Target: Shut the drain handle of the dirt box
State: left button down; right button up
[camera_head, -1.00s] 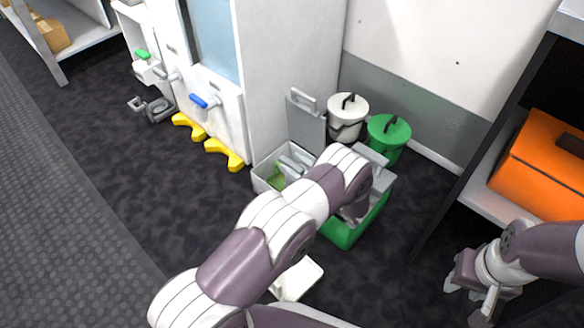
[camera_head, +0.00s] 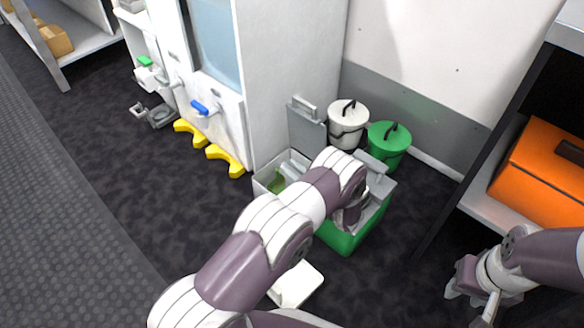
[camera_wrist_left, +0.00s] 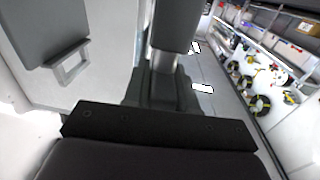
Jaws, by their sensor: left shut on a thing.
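A pale grey open box (camera_head: 262,181) with green matter and grey parts inside stands in front of the white cabinet, its grey lid (camera_head: 306,128) raised. I cannot tell for sure whether it is the dirt box. A green box (camera_head: 341,237) with a grey top stands beside it on the right. My left gripper (camera_head: 350,212) is low at these boxes, mostly hidden by my arm. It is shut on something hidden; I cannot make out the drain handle. The left wrist view shows dark gripper parts (camera_wrist_left: 157,92) close up. My right gripper (camera_head: 470,292) hangs at the lower right, away from the boxes.
A white bucket (camera_head: 347,125) and a green bucket (camera_head: 388,145) stand by the wall. The white cabinet (camera_head: 290,75) has yellow feet (camera_head: 224,160) jutting out. A shelf with an orange case (camera_head: 545,170) is at the right. Dark floor lies clear on the left.

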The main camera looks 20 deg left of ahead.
pick_arm(q)
jog(key=m+t+h+p, duration=0.2)
jog(key=t+p, duration=0.1)
jog(key=m+t+h+p, duration=0.2)
jog(key=m+t, duration=0.1)
jog(key=shift+s+r+h+p, duration=0.1)
jog(key=shift+r+h+p, duration=0.1)
jog(key=shift+h+p, duration=0.15)
jog(key=m+t+h+p, duration=0.1)
jog(key=h, duration=0.1)
jog(key=m+t+h+p, duration=0.1)
jog(key=m+t+h, duration=0.1)
jog(key=shift+a+f+m+h, duration=0.1)
jog(key=shift+m+h, duration=0.2)
jog(key=shift+h, duration=0.05)
jog(key=m+h, duration=0.1)
jog(key=h, duration=0.1)
jog(key=m+t+h+p, duration=0.1)
jog(key=m+h, duration=0.1)
jog(key=h, duration=0.1)
jog(key=shift+f+t, duration=0.1)
jog(key=shift+t, duration=0.2)
jog(key=m+h, duration=0.2)
jog(key=h, duration=0.1)
jog(key=shift+m+h, duration=0.4)
jog(key=shift+m+g+h+b, duration=0.5)
jog(key=shift+m+h, duration=0.8)
jog(key=shift+h, duration=0.7)
jog(key=c, duration=1)
grip_release()
